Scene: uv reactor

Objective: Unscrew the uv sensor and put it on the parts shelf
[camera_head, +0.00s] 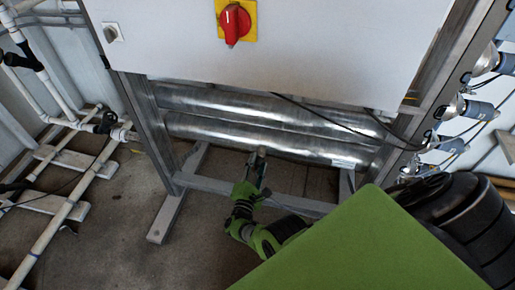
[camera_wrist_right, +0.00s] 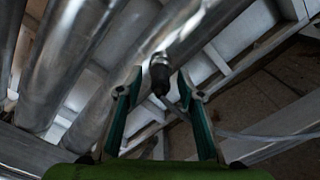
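The uv sensor (camera_wrist_right: 160,72) shows in the right wrist view as a dark cylinder with a silver collar, against a shiny metal tube. My right gripper (camera_wrist_right: 159,88) is open, with one finger on each side of the sensor's dark end. I see no finger contact, and the depth between them is hard to judge. In the head view my right gripper (camera_head: 257,168) is just below the lower metal tube, and the sensor is too small to make out clearly there. No parts shelf can be identified. My left gripper is out of view.
Two horizontal metal tubes (camera_head: 240,133) run below a white cabinet (camera_head: 300,50) with a red rotary switch (camera_head: 234,22). A grey frame (camera_head: 150,130) surrounds the tubes, with a crossbar near my right arm. A black cable (camera_head: 320,114) hangs in front. White pipes (camera_head: 60,220) stand left.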

